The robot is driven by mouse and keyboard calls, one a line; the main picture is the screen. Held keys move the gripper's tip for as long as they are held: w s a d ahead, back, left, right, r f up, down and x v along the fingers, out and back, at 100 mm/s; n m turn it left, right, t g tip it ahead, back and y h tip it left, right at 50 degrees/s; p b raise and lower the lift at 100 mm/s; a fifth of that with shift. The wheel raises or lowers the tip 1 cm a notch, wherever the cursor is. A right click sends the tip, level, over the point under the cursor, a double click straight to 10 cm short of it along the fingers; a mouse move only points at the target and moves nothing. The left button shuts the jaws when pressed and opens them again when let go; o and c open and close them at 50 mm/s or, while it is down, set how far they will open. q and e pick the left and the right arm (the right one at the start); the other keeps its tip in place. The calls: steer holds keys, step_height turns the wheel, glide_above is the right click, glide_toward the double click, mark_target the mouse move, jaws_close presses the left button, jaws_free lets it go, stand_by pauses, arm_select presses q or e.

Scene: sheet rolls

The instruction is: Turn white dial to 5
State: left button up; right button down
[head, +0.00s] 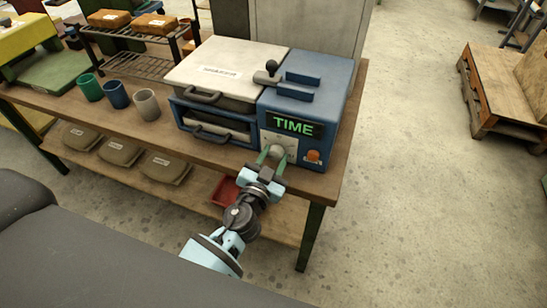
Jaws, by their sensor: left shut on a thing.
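A blue and white machine (207,67) stands at the right end of the wooden table. Its blue right-hand section (345,85) carries a black display (293,124) with green "TIME" lettering. Below the display is the white dial (278,150), a pale round knob on a light panel. My left gripper (271,156) reaches up from below with its green fingers around the dial, shut on it. The fingers and wrist hide part of the dial, and I cannot read its setting. My right gripper does not show.
An orange button (313,155) sits just right of the dial. Green, blue and grey cups (147,104) stand left of the machine. A red tray (225,191) and several brown bags (120,151) lie on the lower shelf. The floor to the right is open up to a wooden pallet (502,95).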

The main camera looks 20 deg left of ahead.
arm_select(q)
steer(key=shift+m, duration=1.2)
steer(key=m, duration=0.2)
steer(key=shift+m+b, duration=0.3)
steer(key=shift+m, duration=0.1)
steer(key=m, duration=0.5)
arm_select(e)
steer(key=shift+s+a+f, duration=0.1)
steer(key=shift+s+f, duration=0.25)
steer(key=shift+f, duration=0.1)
arm_select(q)
steer(key=o, duration=1)
